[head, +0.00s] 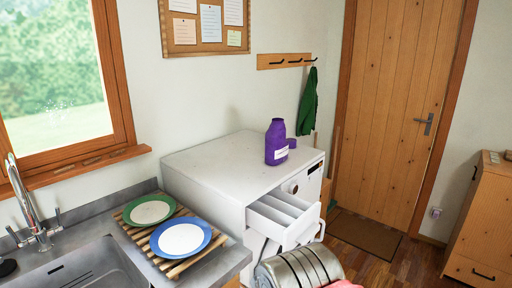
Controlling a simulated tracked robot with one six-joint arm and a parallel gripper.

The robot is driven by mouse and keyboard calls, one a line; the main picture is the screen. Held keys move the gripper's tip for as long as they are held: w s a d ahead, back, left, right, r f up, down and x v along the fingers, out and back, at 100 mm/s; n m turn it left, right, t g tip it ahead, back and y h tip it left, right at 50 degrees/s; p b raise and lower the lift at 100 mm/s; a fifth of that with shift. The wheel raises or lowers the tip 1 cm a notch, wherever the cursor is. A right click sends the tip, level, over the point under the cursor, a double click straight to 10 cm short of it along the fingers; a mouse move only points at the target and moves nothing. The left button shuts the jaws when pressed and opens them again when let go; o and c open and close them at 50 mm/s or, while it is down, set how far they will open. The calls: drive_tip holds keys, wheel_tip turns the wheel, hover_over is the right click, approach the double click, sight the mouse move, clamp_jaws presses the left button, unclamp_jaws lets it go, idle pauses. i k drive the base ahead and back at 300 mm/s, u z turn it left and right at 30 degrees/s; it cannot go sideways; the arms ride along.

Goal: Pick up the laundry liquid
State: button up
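The laundry liquid is a purple bottle (276,145) with a white label. It stands upright on the white top of the washing machine (215,160), near its front right corner. A small purple cap or cup (292,143) sits right beside it, partly behind the bottle. My gripper is not in the head view, so I cannot see its state.
The machine's detergent drawer (287,217) is pulled out below the bottle. A grey ribbed rounded object (297,270) fills the bottom middle. Two plates (181,238) (150,210) lie on a wooden rack beside the sink (85,272). The machine top left of the bottle is clear.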

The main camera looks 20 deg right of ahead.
sight(277, 147)
drive_tip(key=u, duration=3.5)
drive_tip(key=k, duration=1.85)
